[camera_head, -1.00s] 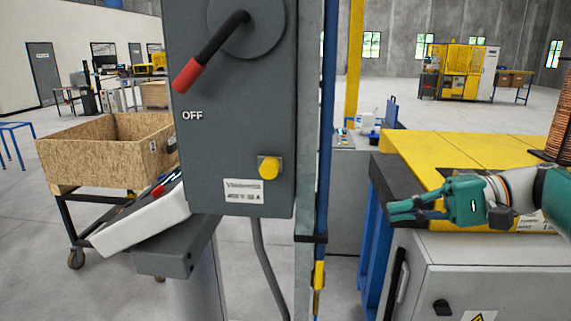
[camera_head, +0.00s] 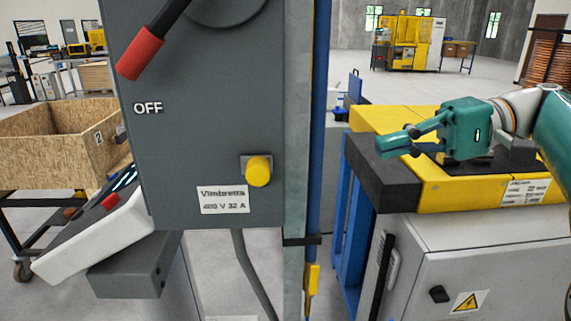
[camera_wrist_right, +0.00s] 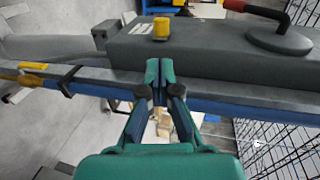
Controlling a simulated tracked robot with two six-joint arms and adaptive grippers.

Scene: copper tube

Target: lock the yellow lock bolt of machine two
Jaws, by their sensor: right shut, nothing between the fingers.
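The yellow lock bolt (camera_head: 258,170) sticks out of the lower front of a grey switch box (camera_head: 200,110), above a label reading "Vimbretta 400 V 32 A". The box's red-tipped handle (camera_head: 140,52) points down left beside the word OFF. My right gripper (camera_head: 388,146) is in the air to the right of the box, apart from the bolt, with its fingers shut and empty. In the right wrist view the shut fingertips (camera_wrist_right: 160,68) lie below the bolt (camera_wrist_right: 161,28) in the picture, in front of the box's side and post. My left gripper is not in view.
A blue pipe (camera_head: 318,120) runs down the post beside the box. A yellow-topped machine (camera_head: 450,185) with a black edge stands at right under my right arm. A tilted control panel (camera_head: 95,235) and a wooden crate (camera_head: 50,145) are at left.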

